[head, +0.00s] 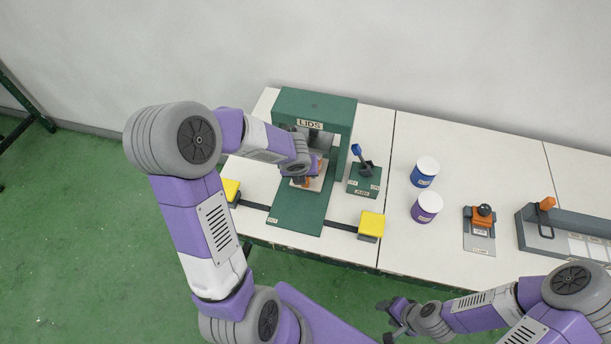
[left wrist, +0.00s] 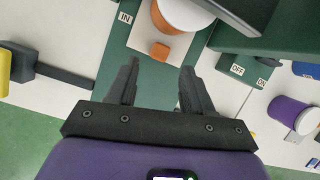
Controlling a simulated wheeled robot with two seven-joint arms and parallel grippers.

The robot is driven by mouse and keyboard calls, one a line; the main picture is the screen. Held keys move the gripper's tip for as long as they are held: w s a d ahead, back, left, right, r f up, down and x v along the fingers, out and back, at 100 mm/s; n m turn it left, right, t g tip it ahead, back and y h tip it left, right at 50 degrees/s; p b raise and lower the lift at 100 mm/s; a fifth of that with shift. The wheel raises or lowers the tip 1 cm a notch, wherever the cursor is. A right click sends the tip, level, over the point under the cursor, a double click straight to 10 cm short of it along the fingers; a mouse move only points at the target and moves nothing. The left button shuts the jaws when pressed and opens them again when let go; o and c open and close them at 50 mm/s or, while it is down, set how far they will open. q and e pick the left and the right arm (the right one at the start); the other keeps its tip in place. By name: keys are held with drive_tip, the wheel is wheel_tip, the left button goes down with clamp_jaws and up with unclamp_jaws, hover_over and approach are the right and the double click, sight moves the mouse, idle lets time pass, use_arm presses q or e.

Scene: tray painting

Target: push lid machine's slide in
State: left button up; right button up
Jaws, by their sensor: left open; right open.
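The green lid machine (head: 316,104), labelled LIDS, stands at the back of the table with its green bed running forward. Its slide is a pale plate (head: 297,185) with an orange knob on the bed, near the machine's opening. In the left wrist view the slide (left wrist: 143,37) lies beside the IN label, with its orange knob (left wrist: 159,51) in front of an orange can (left wrist: 170,18) with a white top. The can is partly cut off by the frame. My left gripper (left wrist: 156,78) is open, its fingers apart and pointing toward the knob. My right gripper (head: 393,318) is open, off the table's front edge.
Yellow blocks (head: 371,223) flank the bed on a dark bar. A green switch box (head: 363,181) with a blue-tipped lever stands right of the machine. Blue (head: 425,172) and purple (head: 427,207) cans, an orange clamp (head: 482,219) and a grey fixture (head: 565,236) are farther right.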

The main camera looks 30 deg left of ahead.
use_arm(q)
drive_tip(key=w+f+m+b, duration=0.1)
drive_tip(key=f, duration=0.1)
drive_tip(key=f+m+b, duration=0.1)
drive_tip(key=f, duration=0.1)
drive_tip(key=w+f+b, duration=0.1)
drive_tip(key=f+b, duration=0.1)
drive_tip(key=f, duration=0.1)
drive_tip(key=shift+w+a+m, duration=0.35)
drive_tip(key=shift+a+m, duration=0.05)
clamp_jaws()
